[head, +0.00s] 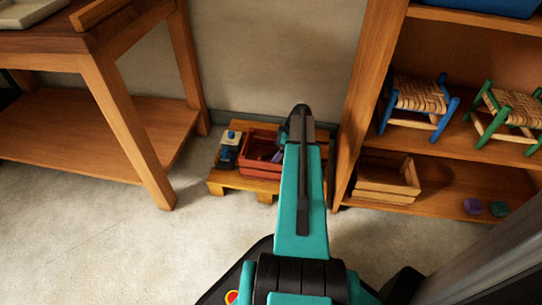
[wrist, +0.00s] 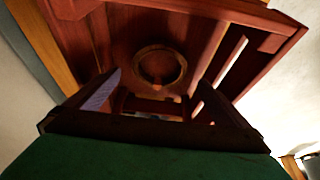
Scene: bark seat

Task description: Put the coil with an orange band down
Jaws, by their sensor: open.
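A brown coil (wrist: 181,72) lies on the floor of a dark red crate (wrist: 240,14) in the wrist view. It is dim, and I cannot make out an orange band on it clearly. My gripper (wrist: 158,90) is open over the crate, its fingers apart and the coil showing beyond the gap between them. Nothing shows held between the fingers. In the head view, my gripper (head: 299,122) is over the right part of the red crate (head: 262,143), and my arm hides much of that side. The coil is hidden there.
The crate stands on a low wooden pallet (head: 262,184) with a blue and white object (head: 229,148) at its left. A purple thing (wrist: 101,93) shows near the left finger. A wooden table (head: 100,50) stands left, a shelf (head: 372,90) right. The floor before them is clear.

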